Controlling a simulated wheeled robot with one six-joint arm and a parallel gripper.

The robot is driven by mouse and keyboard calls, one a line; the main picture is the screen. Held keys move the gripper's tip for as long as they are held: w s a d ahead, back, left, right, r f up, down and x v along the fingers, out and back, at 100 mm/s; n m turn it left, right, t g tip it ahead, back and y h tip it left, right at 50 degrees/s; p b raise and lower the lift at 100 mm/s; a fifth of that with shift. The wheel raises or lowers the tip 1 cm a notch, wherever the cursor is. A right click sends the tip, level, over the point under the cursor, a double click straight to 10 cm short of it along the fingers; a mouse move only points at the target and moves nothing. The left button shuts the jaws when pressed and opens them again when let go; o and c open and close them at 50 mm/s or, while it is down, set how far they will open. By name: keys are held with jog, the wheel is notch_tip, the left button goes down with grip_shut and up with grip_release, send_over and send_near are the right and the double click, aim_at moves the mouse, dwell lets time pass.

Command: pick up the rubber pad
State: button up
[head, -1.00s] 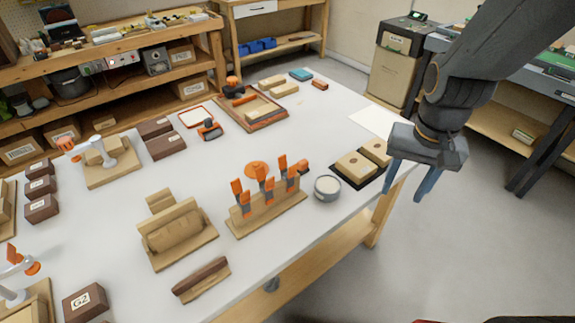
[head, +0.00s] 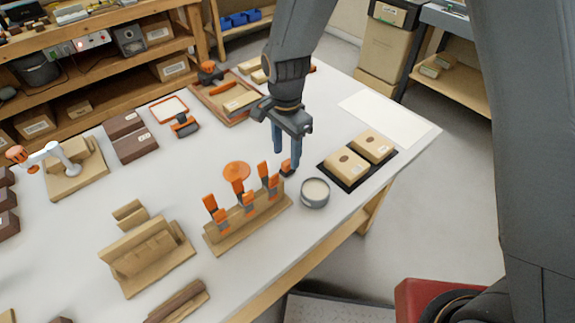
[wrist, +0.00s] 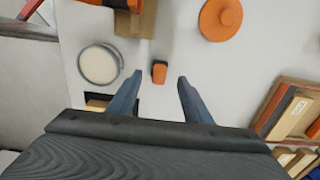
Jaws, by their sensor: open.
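No thing is clearly marked as the rubber pad. A small block with an orange top and dark side (head: 287,168) lies on the white bench, and in the wrist view it (wrist: 159,72) shows just ahead of and between the fingertips. A flat orange disc (head: 237,171) lies to its left; in the wrist view the disc (wrist: 220,18) has a raised knob. My gripper (head: 287,153) is open and empty, fingers pointing down above the bench close to the small block. I cannot tell the exact height gap.
A rack of orange-handled clamps (head: 245,220) and a round grey tin (head: 315,193) stand close in front. A black mat (head: 330,177) with two wooden blocks is to the right. A wooden tray (head: 215,102) lies behind. White paper (head: 385,118) covers the far right corner.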

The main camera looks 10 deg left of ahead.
aim_at(288, 162)
jog(key=shift+d+f+p, duration=0.15)
jog(key=shift+f+p, duration=0.7)
jog(key=shift+f, duration=1.55)
jog(key=c, duration=1.1)
jog(key=shift+c, duration=0.2)
jog(key=shift+r, duration=0.15)
jog(key=shift+r+b, duration=1.15)
jog(key=shift+r, duration=3.75)
jog(key=o, duration=0.5)
jog(key=c, duration=0.4)
jog(key=shift+r, duration=0.1)
